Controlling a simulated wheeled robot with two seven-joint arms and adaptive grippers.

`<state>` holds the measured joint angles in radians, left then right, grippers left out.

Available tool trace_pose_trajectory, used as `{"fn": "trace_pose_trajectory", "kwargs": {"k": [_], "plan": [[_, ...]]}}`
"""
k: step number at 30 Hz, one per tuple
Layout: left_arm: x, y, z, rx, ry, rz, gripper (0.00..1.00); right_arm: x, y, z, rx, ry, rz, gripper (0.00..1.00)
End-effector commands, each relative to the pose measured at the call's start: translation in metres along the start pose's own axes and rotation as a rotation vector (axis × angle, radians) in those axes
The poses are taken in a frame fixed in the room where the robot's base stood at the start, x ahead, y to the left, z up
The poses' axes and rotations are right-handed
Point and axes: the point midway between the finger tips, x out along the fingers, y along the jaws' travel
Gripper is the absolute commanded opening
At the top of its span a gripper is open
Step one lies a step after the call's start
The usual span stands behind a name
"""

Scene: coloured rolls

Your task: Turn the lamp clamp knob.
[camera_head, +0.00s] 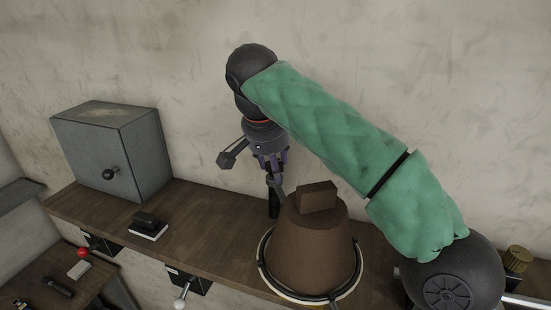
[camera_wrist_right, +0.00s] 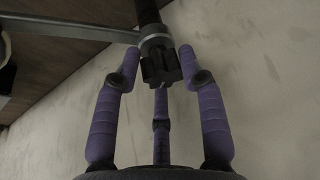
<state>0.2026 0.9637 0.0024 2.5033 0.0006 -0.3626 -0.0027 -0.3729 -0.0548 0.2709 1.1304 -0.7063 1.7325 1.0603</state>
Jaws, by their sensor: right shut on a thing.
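The lamp has a brown shade (camera_head: 312,250) and stands on the wooden shelf, with a dark post (camera_head: 274,198) behind it. My right arm, in a green sleeve, reaches over the lamp from the lower right. My right gripper (camera_head: 271,163) points down with its purple fingers at the top of the post. In the right wrist view, the dark lobed clamp knob (camera_wrist_right: 160,66) sits between the three purple fingers of this gripper (camera_wrist_right: 159,60), which is shut on it. The knob is mostly hidden in the head view. My left gripper is out of view.
A grey metal box (camera_head: 115,150) with a round black knob stands at the shelf's left. A black block on a white base (camera_head: 149,227) lies on the wooden shelf (camera_head: 205,215). A red-tipped lever (camera_head: 82,256) and a pale-knobbed lever (camera_head: 181,297) are lower left. The wall is close behind.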

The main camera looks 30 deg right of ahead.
Motion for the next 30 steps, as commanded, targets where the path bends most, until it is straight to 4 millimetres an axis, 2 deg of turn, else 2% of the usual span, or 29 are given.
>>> {"fn": "trace_pose_trajectory", "kwargs": {"k": [1, 12, 29, 30], "plan": [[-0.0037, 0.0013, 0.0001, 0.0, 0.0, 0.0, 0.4, -0.005, -0.0004, -0.004, 0.036, 0.01, 0.002, 0.08], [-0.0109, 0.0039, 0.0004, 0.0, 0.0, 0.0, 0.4, -0.0045, -0.0007, -0.0046, 0.201, 0.01, 0.066, 0.08], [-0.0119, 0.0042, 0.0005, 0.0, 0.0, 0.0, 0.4, -0.0046, -0.0001, -0.0051, 0.234, 0.011, 0.077, 0.08], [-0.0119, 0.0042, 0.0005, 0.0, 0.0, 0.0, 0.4, -0.0046, -0.0001, -0.0051, 0.234, 0.011, 0.077, 0.46]]}}
